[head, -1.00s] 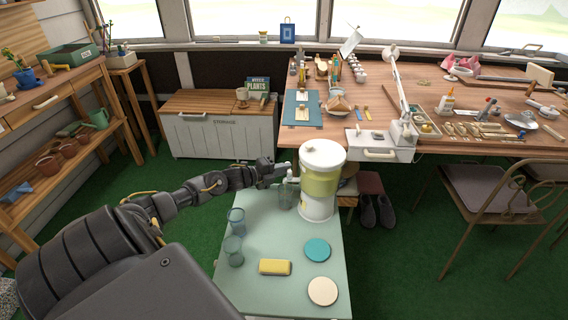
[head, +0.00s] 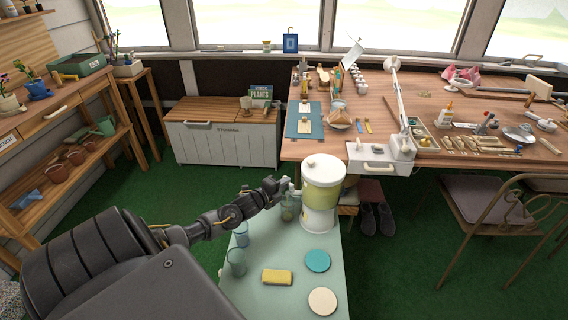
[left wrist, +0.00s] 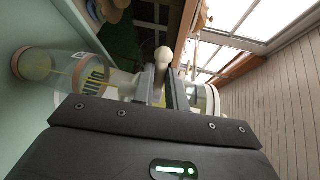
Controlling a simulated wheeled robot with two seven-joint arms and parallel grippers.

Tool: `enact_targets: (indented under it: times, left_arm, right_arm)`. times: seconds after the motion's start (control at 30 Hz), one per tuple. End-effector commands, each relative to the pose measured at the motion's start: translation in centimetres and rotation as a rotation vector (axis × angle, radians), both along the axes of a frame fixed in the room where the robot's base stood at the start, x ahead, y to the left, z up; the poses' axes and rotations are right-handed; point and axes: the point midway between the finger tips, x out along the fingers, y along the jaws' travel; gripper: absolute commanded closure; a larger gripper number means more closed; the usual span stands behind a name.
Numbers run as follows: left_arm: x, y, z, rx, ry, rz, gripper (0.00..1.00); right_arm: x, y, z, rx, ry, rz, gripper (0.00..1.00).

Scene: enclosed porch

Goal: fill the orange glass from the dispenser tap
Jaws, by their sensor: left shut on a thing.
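The drink dispenser (head: 322,182), with a white lid and base and yellow-green liquid, stands at the back of the pale green table (head: 262,302). A clear glass (head: 289,210) stands upright below its tap, partly hidden by my left gripper. In the left wrist view this glass (left wrist: 62,70) lies sideways in the picture, with yellow and dark marks; I cannot tell its colour as orange or its fill level. My left gripper (head: 282,187) is at the tap. In the left wrist view its fingers (left wrist: 163,85) are shut on the pale tap handle (left wrist: 162,58). My right gripper is not in view.
Two bluish glasses (head: 241,233) (head: 236,263) stand at the table's left edge. A yellow sponge (head: 277,277), a teal disc (head: 317,261) and a cream disc (head: 322,301) lie on the table. A wooden desk (head: 440,100) is behind to the right.

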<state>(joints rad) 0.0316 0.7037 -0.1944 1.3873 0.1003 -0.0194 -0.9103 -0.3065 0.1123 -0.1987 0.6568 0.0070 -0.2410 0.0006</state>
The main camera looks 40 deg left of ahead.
Motion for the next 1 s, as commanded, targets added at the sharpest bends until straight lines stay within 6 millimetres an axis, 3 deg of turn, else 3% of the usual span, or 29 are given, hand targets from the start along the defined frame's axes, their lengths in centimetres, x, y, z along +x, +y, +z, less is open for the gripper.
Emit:
enact_targets:
  times: [0.3, 0.33, 0.5, 0.8, 1.0]
  left_arm:
    - [0.0, 0.0, 0.0, 0.0, 0.001, 0.001, 1.0]
    - [0.0, 0.0, 0.0, 0.0, 0.001, 0.001, 0.84]
    - [0.0, 0.0, 0.0, 0.0, 0.001, 0.001, 0.64]
    - [-0.3, 0.0, 0.0, 0.0, 0.001, 0.001, 0.64]
    - [-2.8, -0.2, 0.4, 0.002, 0.003, -0.001, 0.64]
  right_arm:
    - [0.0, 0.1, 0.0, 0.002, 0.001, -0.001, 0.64]
    - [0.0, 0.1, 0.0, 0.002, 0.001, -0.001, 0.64]
    - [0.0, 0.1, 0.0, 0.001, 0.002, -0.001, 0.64]
    - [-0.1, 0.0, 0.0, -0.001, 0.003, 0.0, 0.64]
    - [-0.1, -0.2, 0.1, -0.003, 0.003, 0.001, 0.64]
